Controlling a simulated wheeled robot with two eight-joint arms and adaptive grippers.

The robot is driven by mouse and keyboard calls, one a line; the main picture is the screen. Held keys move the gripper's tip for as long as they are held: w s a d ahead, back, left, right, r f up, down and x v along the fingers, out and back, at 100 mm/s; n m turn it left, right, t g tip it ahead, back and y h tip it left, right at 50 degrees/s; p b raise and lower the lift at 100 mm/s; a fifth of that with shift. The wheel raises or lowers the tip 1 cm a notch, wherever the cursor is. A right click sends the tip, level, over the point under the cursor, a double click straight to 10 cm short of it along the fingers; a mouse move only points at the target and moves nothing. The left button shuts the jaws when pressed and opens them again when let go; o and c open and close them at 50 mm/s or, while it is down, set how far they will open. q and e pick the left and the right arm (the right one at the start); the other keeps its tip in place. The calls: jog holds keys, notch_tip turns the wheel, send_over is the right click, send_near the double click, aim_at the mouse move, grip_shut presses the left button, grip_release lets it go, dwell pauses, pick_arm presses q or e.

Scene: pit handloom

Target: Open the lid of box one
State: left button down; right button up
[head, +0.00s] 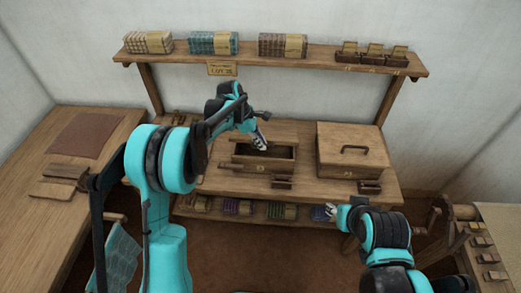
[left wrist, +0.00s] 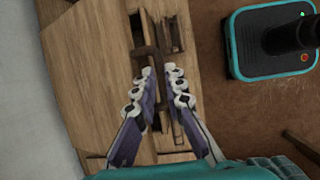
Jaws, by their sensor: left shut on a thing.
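The middle wooden box (head: 263,169), which I take as box one, stands on the table with a dark gap showing along its top. Its lid (head: 283,130) seems raised at the back of that gap. My left gripper (head: 262,144) reaches down to the lid from the left. In the left wrist view, the left fingers (left wrist: 159,74) are on either side of a narrow wooden bar, apparently the lid's handle; the exact contact is hard to see. My right gripper (head: 331,211) hangs low in front of the table, away from the box; its jaws are too small to read.
A second box (head: 352,172) with a dark handle stands closed to the right. Small wooden pieces lie at the table's front edge. A shelf (head: 268,60) with stacked bundles runs above. A lower shelf (head: 261,215) holds coloured bundles. A side table (head: 60,218) stands left.

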pick_arm(q)
jog(key=w+r, duration=0.1)
jog(key=w+r+p, duration=0.1)
jog(key=r, duration=0.1)
jog(key=w+r+p, duration=0.1)
jog(key=r, duration=0.1)
jog(key=shift+w+r, duration=0.15)
jog(key=shift+r, duration=0.1)
jog(key=shift+w+a+r+p, duration=0.1)
jog(key=shift+w+r+p, duration=0.5)
jog(key=shift+w+r, duration=0.1)
jog(key=shift+s, duration=0.1)
